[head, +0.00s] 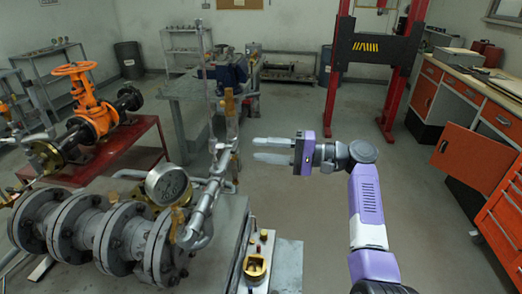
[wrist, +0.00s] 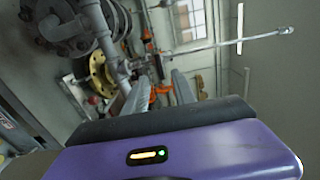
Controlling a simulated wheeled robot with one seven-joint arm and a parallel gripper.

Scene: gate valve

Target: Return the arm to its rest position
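My arm reaches up from the bottom right of the head view, bent at the elbow, with a purple and white link. My gripper (head: 256,149) is at the centre of that view, with its fingers pointing left. The fingers stand apart with nothing between them. In the wrist view the two grey fingers of my gripper (wrist: 157,90) also show apart and empty. The orange gate valve (head: 93,110) with its handwheel is on a red stand at the left, away from my gripper.
Left of my fingertips stands a grey pipe (head: 207,195) by a pressure gauge (head: 168,185) and flanged pipework (head: 85,230). An orange workbench (head: 424,92) with an open door (head: 470,155) is at the right. A red press frame (head: 335,65) stands behind. Floor between is clear.

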